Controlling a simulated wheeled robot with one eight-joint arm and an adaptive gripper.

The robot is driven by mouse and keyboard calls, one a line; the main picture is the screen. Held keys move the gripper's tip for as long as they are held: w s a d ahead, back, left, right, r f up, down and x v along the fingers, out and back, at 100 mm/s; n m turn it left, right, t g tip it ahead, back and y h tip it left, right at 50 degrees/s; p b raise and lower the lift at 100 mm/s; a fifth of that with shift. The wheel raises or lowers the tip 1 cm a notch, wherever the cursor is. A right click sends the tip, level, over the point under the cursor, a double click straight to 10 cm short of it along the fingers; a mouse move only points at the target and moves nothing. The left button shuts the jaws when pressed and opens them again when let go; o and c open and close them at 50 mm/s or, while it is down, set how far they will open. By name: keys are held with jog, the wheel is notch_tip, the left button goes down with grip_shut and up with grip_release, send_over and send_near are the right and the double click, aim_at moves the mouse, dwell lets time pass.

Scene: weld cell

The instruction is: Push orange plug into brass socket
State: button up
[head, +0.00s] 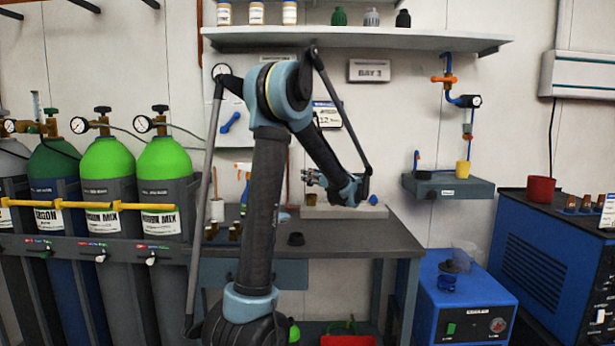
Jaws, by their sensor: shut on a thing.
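My gripper (308,178) is at the back of the grey workbench (345,237), small and seen from the side. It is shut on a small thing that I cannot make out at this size. A small brass-coloured piece (311,200), possibly the brass socket, shows just below the gripper at a pale block (345,211). I cannot tell whether the held thing touches it. No orange plug can be made out clearly; my gripper and arm cover part of this area.
A dark round piece (296,239) lies on the bench in front of the block. Small brass-coloured pieces (235,230) stand left of my arm. Gas cylinders (165,180) are at left, a shelf (350,40) above, a blue machine (462,300) at right. The bench's right front is clear.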

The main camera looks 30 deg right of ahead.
aim_at(311, 185)
jog(key=shift+s+d+f, duration=0.15)
jog(key=shift+f, duration=2.35)
jog(key=shift+f, duration=0.5)
jog(key=o, duration=0.7)
jog(key=shift+c, duration=0.2)
jog(key=v, duration=1.1)
dwell(0.8)
